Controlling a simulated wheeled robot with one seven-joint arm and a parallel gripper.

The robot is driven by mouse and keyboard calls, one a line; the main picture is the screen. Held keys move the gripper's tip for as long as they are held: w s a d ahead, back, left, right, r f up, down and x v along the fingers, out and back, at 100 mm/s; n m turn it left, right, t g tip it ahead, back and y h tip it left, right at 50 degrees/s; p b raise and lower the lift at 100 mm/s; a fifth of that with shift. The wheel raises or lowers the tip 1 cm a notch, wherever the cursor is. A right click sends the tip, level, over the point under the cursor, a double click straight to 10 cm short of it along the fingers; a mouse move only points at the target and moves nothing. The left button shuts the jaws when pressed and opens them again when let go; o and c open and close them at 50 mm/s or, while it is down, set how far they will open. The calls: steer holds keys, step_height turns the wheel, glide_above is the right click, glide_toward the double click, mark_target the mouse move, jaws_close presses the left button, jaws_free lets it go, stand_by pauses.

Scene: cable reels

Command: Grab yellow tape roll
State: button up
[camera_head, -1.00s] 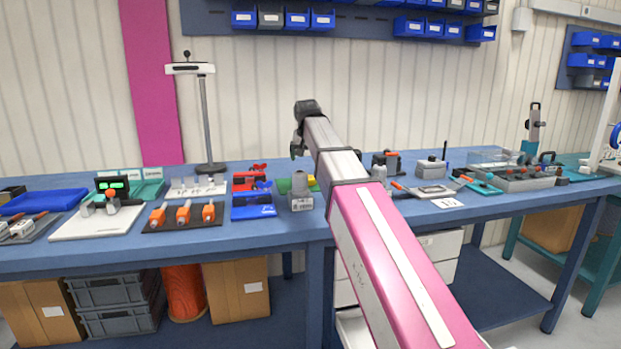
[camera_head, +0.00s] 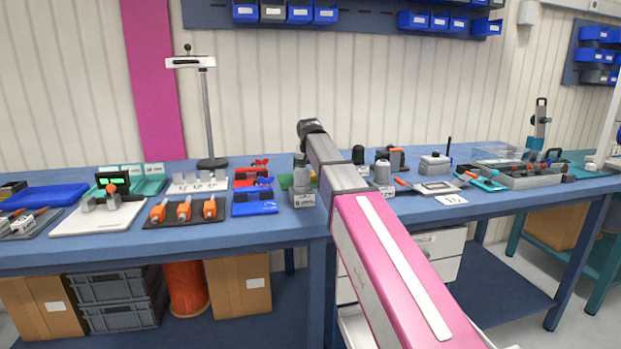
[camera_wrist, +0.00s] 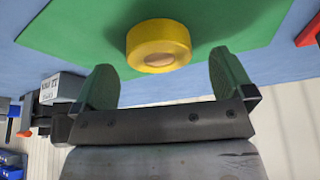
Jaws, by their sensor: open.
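The yellow tape roll (camera_wrist: 158,45) lies on a green mat (camera_wrist: 222,22) in the wrist view, its round hole facing the camera. My gripper (camera_wrist: 162,62) is open, with one finger to the left and one to the right of the roll. The fingers look apart from the roll, and nothing is held. In the head view my arm reaches over the blue bench, and only a sliver of the green mat (camera_head: 285,182) shows. I cannot make out the roll clearly there, behind the gripper and a grey labelled block (camera_head: 303,197).
A red and blue holder (camera_head: 254,205) stands left of the mat, near orange-handled tools (camera_head: 184,211) on a dark board. Grey bottle-like items (camera_head: 382,175) stand right of my arm. A red object (camera_wrist: 309,30) shows at the wrist view's right edge.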

steer(key=shift+x, duration=1)
steer(key=c, duration=1)
steer(key=shift+r, duration=0.1)
